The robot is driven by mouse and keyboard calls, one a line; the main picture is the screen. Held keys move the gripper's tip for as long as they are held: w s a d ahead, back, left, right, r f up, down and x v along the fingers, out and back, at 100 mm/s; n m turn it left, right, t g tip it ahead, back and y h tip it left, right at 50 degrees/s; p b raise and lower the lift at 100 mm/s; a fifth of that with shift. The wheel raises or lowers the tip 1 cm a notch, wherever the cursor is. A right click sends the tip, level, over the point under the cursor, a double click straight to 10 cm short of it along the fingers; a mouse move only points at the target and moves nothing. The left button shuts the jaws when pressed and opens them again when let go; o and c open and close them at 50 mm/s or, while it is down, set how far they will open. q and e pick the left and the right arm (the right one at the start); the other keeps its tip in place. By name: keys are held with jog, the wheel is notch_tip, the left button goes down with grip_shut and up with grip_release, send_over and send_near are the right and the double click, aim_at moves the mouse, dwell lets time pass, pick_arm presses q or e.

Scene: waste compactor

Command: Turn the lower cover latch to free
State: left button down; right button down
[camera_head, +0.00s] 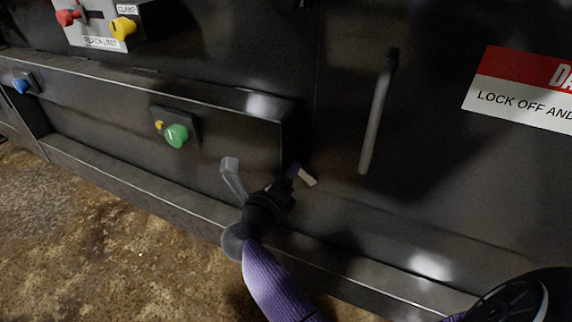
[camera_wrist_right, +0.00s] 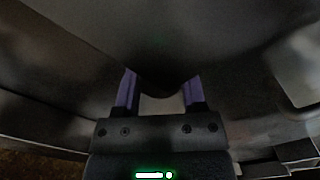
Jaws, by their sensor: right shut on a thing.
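The lower cover latch (camera_head: 308,179) shows as a short pale lever end on the lower part of the dark machine front, just right of the box corner. My right gripper (camera_head: 296,171) is at it, reaching up from below, and is shut on it. In the right wrist view my purple fingers (camera_wrist_right: 161,78) stand on both sides of a pale piece (camera_wrist_right: 160,105), which looks like the latch. A dark rounded form partly covers it there, and most of the lever is hidden. My left gripper is not in view.
A long vertical handle bar (camera_head: 377,115) stands right of the latch. A green knob (camera_head: 176,135) is on the box to the left. A blue knob (camera_head: 21,86), a red-and-yellow control panel (camera_head: 95,25) and a danger sign (camera_head: 525,90) are farther off. A ledge (camera_head: 150,183) runs below.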

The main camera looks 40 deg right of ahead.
jog(key=m+b, duration=0.1)
jog(key=m, duration=0.4)
jog(key=shift+f+b, duration=0.15)
jog(key=shift+b, duration=0.25)
jog(key=shift+c, duration=0.9)
grip_release()
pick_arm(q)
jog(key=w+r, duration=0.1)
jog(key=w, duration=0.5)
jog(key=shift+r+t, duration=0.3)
pick_arm(e)
jog(key=shift+a, duration=0.15)
